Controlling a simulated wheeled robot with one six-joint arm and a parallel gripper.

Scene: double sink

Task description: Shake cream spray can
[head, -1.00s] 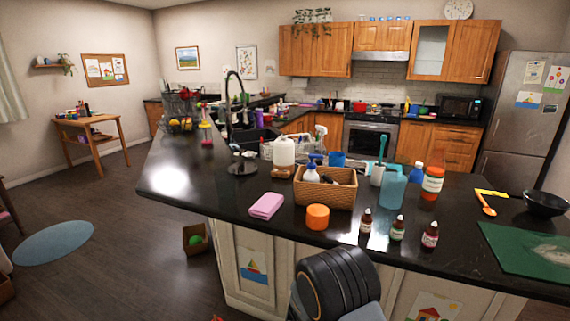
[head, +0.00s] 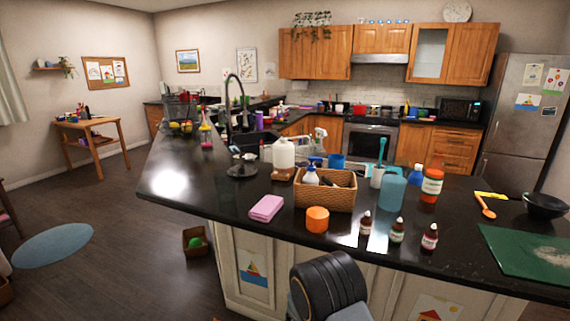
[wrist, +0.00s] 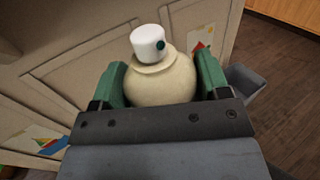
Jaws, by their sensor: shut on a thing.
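In the wrist view, a cream-coloured spray can (wrist: 160,84) with a rounded shoulder and a white nozzle cap (wrist: 148,43) sits between the green fingers of my gripper (wrist: 163,76). The fingers are shut on it, one on each side. The can's lower part is hidden by the gripper body. In the head view, only a dark, rounded part of my arm shows at the bottom, below the counter's front edge. The can and the fingers are not visible there.
Panelled cabinet fronts (wrist: 80,70) lie close to the held can. Open floor (head: 120,250) is to the left.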

